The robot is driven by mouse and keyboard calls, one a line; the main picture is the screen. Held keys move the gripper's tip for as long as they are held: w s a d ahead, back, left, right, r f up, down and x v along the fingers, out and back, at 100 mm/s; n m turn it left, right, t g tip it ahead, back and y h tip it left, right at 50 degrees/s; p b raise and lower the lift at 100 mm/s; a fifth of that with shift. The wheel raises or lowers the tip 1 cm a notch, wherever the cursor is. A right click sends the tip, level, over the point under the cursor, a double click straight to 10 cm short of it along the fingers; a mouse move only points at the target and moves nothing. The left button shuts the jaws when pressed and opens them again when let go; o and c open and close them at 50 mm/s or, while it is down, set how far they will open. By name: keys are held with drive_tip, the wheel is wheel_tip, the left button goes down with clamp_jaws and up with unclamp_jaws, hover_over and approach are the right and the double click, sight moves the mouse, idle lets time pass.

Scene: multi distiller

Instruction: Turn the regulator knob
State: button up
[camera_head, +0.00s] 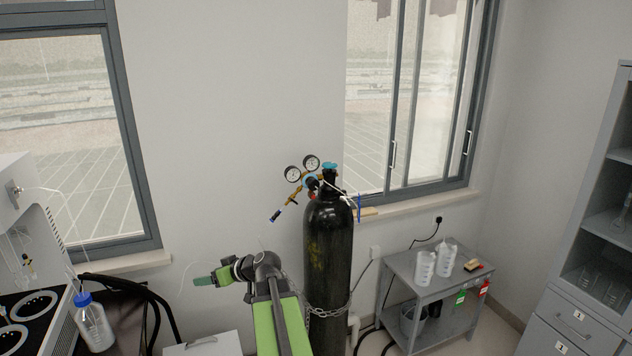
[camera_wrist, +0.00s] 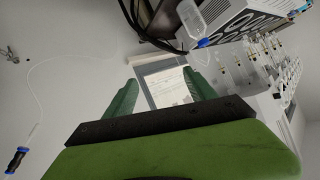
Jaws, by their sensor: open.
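The regulator (camera_head: 308,181) has two round gauges and brass fittings and sits at the top of a tall black gas cylinder (camera_head: 327,240). A small dark part, possibly the knob, shows among the fittings, too small to tell. A teal cap or handwheel (camera_head: 329,167) tops the cylinder. My gripper (camera_head: 204,281) is left of the cylinder and lower than the regulator, pointing left, away from it. In the wrist view the two green fingers (camera_wrist: 160,92) are apart with nothing between them. The regulator gauges are not in the wrist view.
A chain (camera_head: 325,311) crosses the cylinder. A grey cart (camera_head: 405,270) with white bottles stands to the right, near a grey cabinet (camera_head: 590,310). Lab equipment (camera_head: 25,230) and a blue-capped bottle (camera_head: 93,322) are at left. The wall between gripper and regulator looks clear.

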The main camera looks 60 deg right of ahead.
drive_tip(key=s+d+r+m+t+h+p, duration=0.1)
drive_tip(key=s+d+r+t+h, duration=0.3)
drive_tip(key=d, duration=0.6)
drive_tip(key=s+d+r+m+g+h+p, duration=0.1)
drive_tip(key=s+d+r+m+h, duration=0.1)
drive_tip(key=s+d+r, duration=0.65)
drive_tip(key=m+h, duration=0.3)
drive_tip(key=h, duration=0.3)
approach(314, 186)
drive_tip(key=x, duration=0.8)
drive_tip(key=shift+w+d, duration=0.2)
drive_tip(key=shift+w, duration=0.1)
drive_tip(key=shift+c, duration=0.3)
